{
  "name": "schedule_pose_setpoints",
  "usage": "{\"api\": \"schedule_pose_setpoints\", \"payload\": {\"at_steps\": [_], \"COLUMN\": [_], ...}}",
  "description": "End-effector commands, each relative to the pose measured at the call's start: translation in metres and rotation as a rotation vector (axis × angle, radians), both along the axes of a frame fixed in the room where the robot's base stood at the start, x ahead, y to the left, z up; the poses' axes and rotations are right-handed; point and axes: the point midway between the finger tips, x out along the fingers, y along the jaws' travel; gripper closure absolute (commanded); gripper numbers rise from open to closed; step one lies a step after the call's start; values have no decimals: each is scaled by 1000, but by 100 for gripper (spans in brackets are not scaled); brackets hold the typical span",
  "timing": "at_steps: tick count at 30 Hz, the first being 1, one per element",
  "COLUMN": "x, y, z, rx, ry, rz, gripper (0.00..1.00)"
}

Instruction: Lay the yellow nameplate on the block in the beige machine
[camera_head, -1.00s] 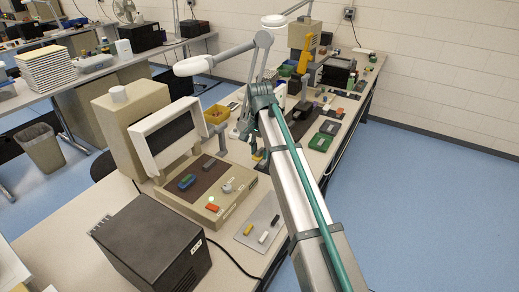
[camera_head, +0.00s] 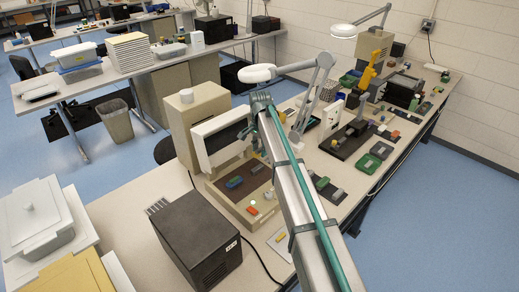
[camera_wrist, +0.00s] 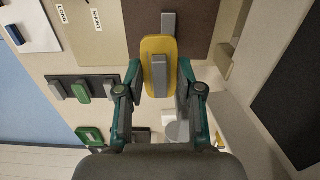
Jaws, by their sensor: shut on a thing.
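My gripper (camera_wrist: 160,72) is shut on the yellow nameplate (camera_wrist: 159,47), a rounded plate with a grey bar on it. The plate is held between the two teal fingers, above the near edge of the brown bed (camera_wrist: 190,40). A grey block (camera_wrist: 168,22) lies on that bed just past the plate's far end, partly covered by it. In the head view the beige machine (camera_head: 207,105) stands left of my gripper (camera_head: 256,147), whose fingers are small there. The nameplate cannot be made out in that view.
A black box (camera_head: 197,238) stands in front of the machine. A dark tray (camera_wrist: 67,89) with grey and green bars lies left of my gripper in the wrist view.

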Motion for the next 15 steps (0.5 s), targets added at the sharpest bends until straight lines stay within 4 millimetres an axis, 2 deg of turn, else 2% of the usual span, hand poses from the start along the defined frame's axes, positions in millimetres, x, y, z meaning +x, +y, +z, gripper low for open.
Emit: {"api": "schedule_pose_setpoints", "payload": {"at_steps": [4,15], "x": [9,8], "y": [3,3], "z": [-1,-17], "rx": [1,0], "ry": [0,0], "rz": [-35,-57], "gripper": [98,98]}}
